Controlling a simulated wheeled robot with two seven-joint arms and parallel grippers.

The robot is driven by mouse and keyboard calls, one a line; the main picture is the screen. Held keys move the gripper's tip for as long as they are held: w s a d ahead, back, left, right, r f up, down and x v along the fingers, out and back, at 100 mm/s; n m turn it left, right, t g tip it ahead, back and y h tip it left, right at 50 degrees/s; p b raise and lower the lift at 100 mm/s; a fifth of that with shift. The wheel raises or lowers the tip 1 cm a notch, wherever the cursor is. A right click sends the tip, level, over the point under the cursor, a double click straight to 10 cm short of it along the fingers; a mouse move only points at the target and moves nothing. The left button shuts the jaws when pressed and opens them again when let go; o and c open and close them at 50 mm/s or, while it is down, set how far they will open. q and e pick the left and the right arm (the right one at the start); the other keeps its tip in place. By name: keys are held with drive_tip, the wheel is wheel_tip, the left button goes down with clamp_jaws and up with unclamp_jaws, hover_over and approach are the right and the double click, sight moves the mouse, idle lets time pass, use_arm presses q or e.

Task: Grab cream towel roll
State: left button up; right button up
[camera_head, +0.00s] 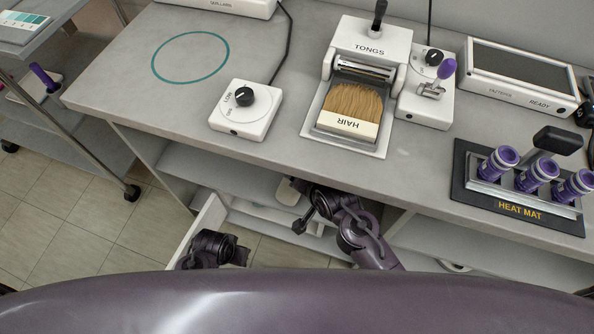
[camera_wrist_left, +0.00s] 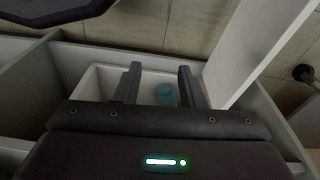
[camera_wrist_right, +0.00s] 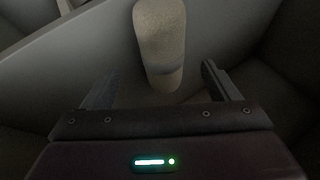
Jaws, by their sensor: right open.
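The cream towel roll (camera_wrist_right: 160,40) stands out in the right wrist view as a pale, rough-surfaced cylinder. Its near end lies between and just beyond the fingers of my right gripper (camera_wrist_right: 160,68). That gripper is open and the fingers are apart from the roll. In the head view my right gripper (camera_head: 302,215) is below the counter's front edge, by the shelf opening. My left gripper (camera_wrist_left: 160,68) is open and empty over a white open-topped compartment. In the head view my left wrist is low by a white panel, and its fingertips are hard to make out.
A teal cylinder (camera_wrist_left: 166,94) lies in the compartment beyond my left fingers. A white panel (camera_head: 203,222) stands left of my arms. The counter (camera_head: 130,85) overhangs the shelves. It bears a hair tongs unit (camera_head: 349,143), a dial box (camera_head: 228,118) and a heat mat (camera_head: 465,200).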

sight(285, 194)
drive_tip(key=b+x, duration=0.1)
drive_tip(key=x, duration=0.4)
drive_tip(key=shift+w+a+f+b, duration=0.1)
drive_tip(key=shift+a+f+b, duration=0.1)
drive_tip(key=shift+b, duration=0.1)
drive_tip(key=shift+w+a+f, duration=0.1)
drive_tip(key=shift+w+f, duration=0.1)
drive_tip(key=shift+f, duration=0.05)
use_arm(q)
wheel_tip(285, 194, up, 6)
drive_tip(key=shift+d, duration=0.4)
use_arm(e)
drive_tip(key=c, duration=1.2)
